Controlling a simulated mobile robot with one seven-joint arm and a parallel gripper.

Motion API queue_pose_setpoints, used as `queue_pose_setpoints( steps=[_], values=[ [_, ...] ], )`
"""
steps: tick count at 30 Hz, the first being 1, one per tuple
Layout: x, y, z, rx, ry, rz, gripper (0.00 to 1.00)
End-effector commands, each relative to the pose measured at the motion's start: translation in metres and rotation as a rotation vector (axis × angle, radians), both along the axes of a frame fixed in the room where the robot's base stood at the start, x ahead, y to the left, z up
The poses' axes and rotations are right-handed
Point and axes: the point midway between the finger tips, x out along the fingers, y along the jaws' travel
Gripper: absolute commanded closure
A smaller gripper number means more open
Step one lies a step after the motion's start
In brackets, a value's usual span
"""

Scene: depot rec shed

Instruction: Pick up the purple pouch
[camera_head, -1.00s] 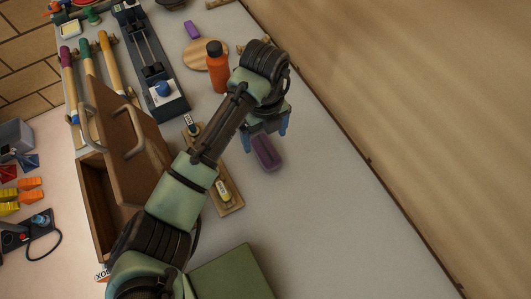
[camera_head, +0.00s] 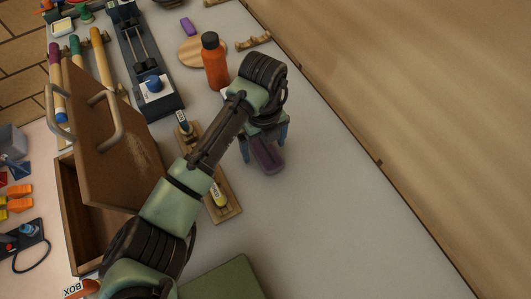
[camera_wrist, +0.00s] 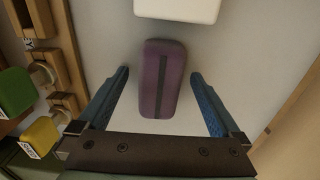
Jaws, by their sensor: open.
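The purple pouch (camera_head: 267,156) lies on the grey table in the head view, right below my gripper (camera_head: 264,148). In the wrist view the pouch (camera_wrist: 162,79) is a rounded purple block with a dark stripe along its length. My gripper (camera_wrist: 160,85) is open, with one blue finger on each side of the pouch and a gap between each finger and the pouch. The pouch's far part shows beyond the fingertips. I cannot tell the exact height of the fingertips above the table.
A white block (camera_wrist: 177,8) lies just beyond the pouch in the wrist view. An orange bottle (camera_head: 215,62) stands behind my gripper. A wooden rack (camera_head: 224,200) lies to the left, and an open wooden box (camera_head: 69,215) farther left. The table to the right is clear.

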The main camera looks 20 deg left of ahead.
Motion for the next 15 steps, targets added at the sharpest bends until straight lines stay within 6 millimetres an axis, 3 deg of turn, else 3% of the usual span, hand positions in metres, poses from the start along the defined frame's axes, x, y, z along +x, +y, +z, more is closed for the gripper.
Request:
queue_pose_setpoints(
  steps=[3,15],
  values=[
    [0.0000,0.0002,0.0012,0.000,0.000,0.001,0.00],
    [0.0000,0.0001,0.0011,0.000,0.000,0.001,0.72]
  ],
)
